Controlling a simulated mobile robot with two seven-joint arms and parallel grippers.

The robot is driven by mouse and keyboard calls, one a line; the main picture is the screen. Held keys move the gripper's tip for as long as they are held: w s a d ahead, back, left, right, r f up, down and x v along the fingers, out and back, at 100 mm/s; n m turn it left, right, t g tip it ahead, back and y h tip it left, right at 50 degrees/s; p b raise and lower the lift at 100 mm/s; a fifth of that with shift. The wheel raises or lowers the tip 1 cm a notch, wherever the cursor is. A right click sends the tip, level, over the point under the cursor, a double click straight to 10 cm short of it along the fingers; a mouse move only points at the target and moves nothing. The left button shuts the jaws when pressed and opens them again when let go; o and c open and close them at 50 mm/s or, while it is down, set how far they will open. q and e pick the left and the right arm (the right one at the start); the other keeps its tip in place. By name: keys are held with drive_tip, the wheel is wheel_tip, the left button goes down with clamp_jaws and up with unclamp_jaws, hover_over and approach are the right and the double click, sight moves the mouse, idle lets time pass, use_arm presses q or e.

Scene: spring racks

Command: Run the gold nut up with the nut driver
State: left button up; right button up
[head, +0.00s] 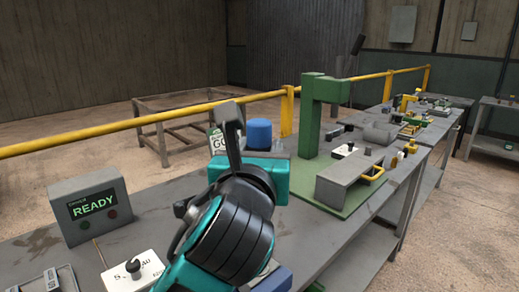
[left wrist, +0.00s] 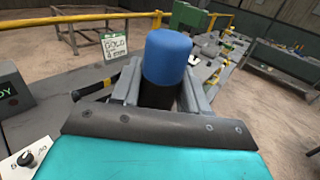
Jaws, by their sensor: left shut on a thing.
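My left gripper (head: 244,132) is shut on a blue-capped cylinder with a dark lower part, which I take to be the nut driver. Its blue end (head: 258,134) stands up beside the grey finger in the head view. In the left wrist view the nut driver (left wrist: 168,56) is upright between the two grey fingers of the gripper (left wrist: 160,92). Its lower end is hidden by the gripper. I cannot make out the gold nut. A white card reading GOLD (left wrist: 115,45) stands behind the gripper; it is partly covered in the head view (head: 217,141). My right gripper is not in view.
A grey box with a green READY display (head: 92,206) stands at the left of the bench. A white panel with a black knob (head: 134,270) lies in front. A green press-like frame (head: 313,115) and a grey block (head: 345,182) stand right. A yellow rail (head: 120,128) runs behind.

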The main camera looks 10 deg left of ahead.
use_arm(q)
drive_tip(key=shift+f+b, duration=0.55)
drive_tip(key=shift+f, duration=2.1)
drive_tip(key=shift+p, duration=0.6)
drive_tip(key=o, duration=0.7)
clamp_jaws()
drive_tip(key=shift+f, duration=1.5)
idle(1.2)
drive_tip(key=shift+r, duration=0.1)
